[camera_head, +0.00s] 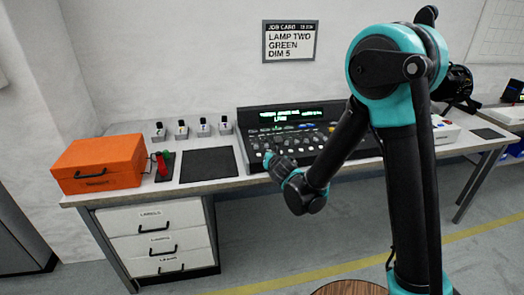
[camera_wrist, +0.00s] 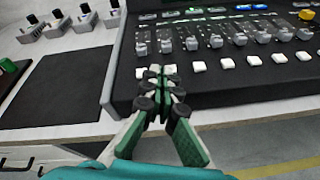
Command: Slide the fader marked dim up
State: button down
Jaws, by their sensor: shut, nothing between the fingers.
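The lighting desk (camera_head: 243,120) stands on the workbench, with a lit screen (camera_head: 287,116) at its back. In the wrist view a row of grey fader caps (camera_wrist: 191,43) crosses the desk (camera_wrist: 118,65), with white buttons (camera_wrist: 199,66) in front. The labels are too small to read, so I cannot tell which fader is dim. My gripper (camera_wrist: 160,74) is shut and empty over the desk's left front part, just in front of the leftmost faders. It partly hides the buttons there. In the head view my gripper (camera_head: 268,157) is at the desk's front left.
A wall card (camera_head: 290,41) reads lamp two, green, dim 5. Left of the desk are a dark mat (camera_head: 209,165), a red-and-green item (camera_head: 163,165), an orange case (camera_head: 98,163) and several small blocks with knobs (camera_head: 181,130). A black lamp (camera_head: 457,84) stands at right.

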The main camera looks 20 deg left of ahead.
jog(key=s+a+n+y, duration=0.1)
jog(key=s+a+n, duration=0.1)
jog(key=s+n, duration=0.15)
send_near(254, 143)
jog(key=shift+w+a+f+n, duration=0.1)
jog(key=shift+f+n, duration=0.25)
jog(key=shift+f, duration=0.05)
jog(key=w+a, duration=0.1)
jog(key=w, duration=0.1)
jog(key=w+a, duration=0.2)
jog(key=w, duration=0.1)
jog(key=w+a, duration=0.1)
jog(key=w, duration=0.1)
jog(key=shift+w+a, duration=0.25)
jog(key=shift+w, duration=0.1)
